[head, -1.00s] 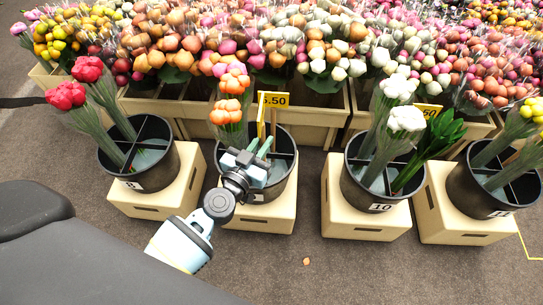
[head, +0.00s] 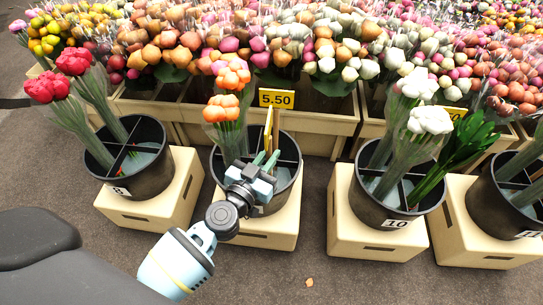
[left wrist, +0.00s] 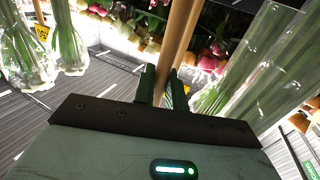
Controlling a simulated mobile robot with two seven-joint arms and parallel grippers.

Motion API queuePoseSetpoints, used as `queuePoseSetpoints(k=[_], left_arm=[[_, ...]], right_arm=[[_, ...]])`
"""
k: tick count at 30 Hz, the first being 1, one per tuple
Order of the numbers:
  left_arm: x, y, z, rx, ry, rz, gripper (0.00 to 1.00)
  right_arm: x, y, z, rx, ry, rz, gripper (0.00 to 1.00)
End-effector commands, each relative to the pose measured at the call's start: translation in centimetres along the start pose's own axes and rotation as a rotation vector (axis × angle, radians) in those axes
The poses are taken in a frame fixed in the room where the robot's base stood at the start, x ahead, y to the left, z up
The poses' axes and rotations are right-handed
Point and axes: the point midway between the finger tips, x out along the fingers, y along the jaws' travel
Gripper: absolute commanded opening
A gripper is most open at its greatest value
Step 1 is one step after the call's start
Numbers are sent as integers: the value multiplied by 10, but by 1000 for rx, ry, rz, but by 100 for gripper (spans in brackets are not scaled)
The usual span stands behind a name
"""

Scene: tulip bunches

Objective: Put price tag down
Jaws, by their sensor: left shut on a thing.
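My left gripper (head: 265,163) is shut on the wooden stick (left wrist: 180,40) of a price tag. The tag (head: 268,125) is seen nearly edge-on in the head view, as a narrow yellow and brown upright strip. It stands over the black divided bucket (head: 290,150), which holds an orange tulip bunch (head: 226,92) on its left. In the left wrist view the stick rises from between the fingers (left wrist: 165,88) and its top is out of frame. The gripper is over the front part of the bucket rim. Whether the stick's lower end touches anything is hidden. My right gripper is not in view.
A yellow 5.50 tag (head: 277,98) stands on the wooden crates behind. A bucket with red flowers (head: 148,180) is left; a bucket with white flowers and leaves (head: 375,205) is right. Buckets stand on cream boxes (head: 268,232).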

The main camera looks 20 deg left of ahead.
Motion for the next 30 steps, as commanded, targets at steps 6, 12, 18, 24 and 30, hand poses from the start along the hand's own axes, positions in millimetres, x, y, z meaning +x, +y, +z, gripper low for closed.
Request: queuePoseSetpoints(k=[6, 12, 18, 24, 30], left_arm=[[13, 0, 15, -1, -4, 1, 0], [13, 0, 13, 0, -1, 1, 0], [13, 0, 14, 0, -1, 1, 0], [13, 0, 17, 0, -2, 0, 22], [13, 0, 17, 0, -2, 0, 34]], right_arm=[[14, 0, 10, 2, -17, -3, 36], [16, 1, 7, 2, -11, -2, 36], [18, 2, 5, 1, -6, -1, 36], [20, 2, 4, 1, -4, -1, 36], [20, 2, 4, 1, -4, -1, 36]])
